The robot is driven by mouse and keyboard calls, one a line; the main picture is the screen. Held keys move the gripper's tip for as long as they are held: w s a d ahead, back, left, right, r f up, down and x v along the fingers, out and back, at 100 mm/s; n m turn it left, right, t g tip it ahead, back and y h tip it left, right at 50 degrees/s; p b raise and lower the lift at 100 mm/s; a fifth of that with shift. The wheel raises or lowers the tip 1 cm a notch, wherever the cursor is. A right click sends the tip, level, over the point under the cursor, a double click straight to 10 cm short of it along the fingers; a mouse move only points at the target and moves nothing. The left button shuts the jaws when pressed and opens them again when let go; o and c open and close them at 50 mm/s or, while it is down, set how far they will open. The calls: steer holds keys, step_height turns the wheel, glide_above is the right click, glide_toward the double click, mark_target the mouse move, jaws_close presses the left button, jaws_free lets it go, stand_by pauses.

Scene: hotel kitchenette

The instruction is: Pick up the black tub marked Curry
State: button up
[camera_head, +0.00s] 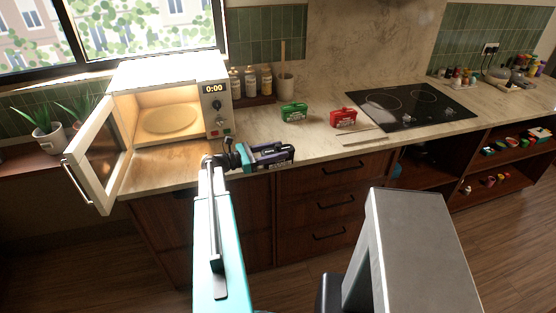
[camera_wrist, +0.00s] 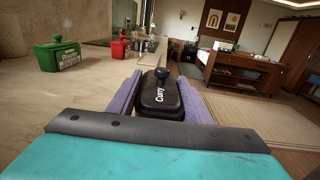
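The black tub marked Curry (camera_wrist: 160,98) is between the two purple fingers of my gripper (camera_wrist: 161,90) in the wrist view. The fingers lie close along both of its sides, and the tub fills the gap, so the gripper looks shut on it. A dark knob and the white word Curry, turned sideways, show. In the head view my gripper (camera_head: 268,155) is at the front edge of the counter, right of the microwave, with the dark tub (camera_head: 288,162) partly hidden by the fingers. I cannot tell whether the tub touches the counter.
A green tub (camera_head: 293,111) and a red tub (camera_head: 343,118) stand farther back on the counter (camera_head: 318,145). The microwave (camera_head: 214,99) is at left with its door open. A black hob (camera_head: 412,105) lies at right. Shaker bottles (camera_head: 250,80) stand behind.

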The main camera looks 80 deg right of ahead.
steer(key=c, duration=0.6)
steer(key=shift+r, duration=0.2)
steer(key=shift+r+b, duration=0.75)
steer(key=shift+r, duration=0.4)
steer(key=shift+w+a+r+p, duration=0.3)
steer(key=shift+a+r+p, duration=0.1)
steer(key=shift+a, duration=2.25)
steer(key=shift+w+a+r+p, duration=0.3)
steer(key=shift+a+r+p, duration=0.1)
steer(key=shift+a, duration=2.2)
steer(key=shift+w+a+r+p, duration=0.3)
steer(key=shift+a+r, duration=0.1)
steer(key=shift+a, duration=2.25)
